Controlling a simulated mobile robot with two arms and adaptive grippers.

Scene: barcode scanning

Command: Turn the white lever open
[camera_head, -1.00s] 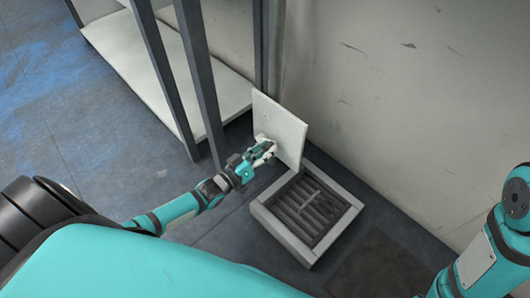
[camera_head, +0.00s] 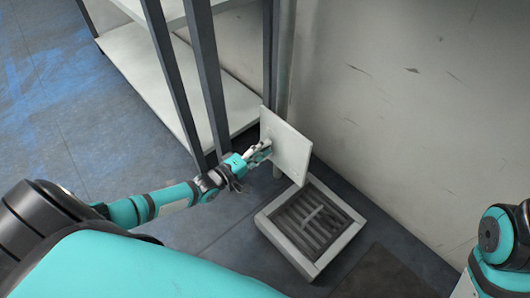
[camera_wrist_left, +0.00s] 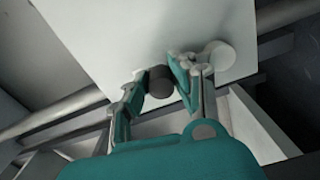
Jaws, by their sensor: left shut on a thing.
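A pale upright panel (camera_head: 288,146) stands at the wall; it fills the upper middle of the left wrist view (camera_wrist_left: 150,35). The white lever (camera_wrist_left: 218,54) shows there as a round white hub on the panel, its arm largely hidden behind a finger. A dark grey round knob (camera_wrist_left: 160,81) sits between the fingertips. My left gripper (camera_head: 262,150) is shut on the lever at the panel's front; its fingers also show in the left wrist view (camera_wrist_left: 157,88). My right arm is at the right edge; its gripper is out of view.
A square frame with a dark grate (camera_head: 348,232) lies on the floor below the panel. A shelf unit (camera_head: 160,85) with dark posts stands at the left, close to my left arm. The wall (camera_head: 420,110) is behind. Floor at the left is clear.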

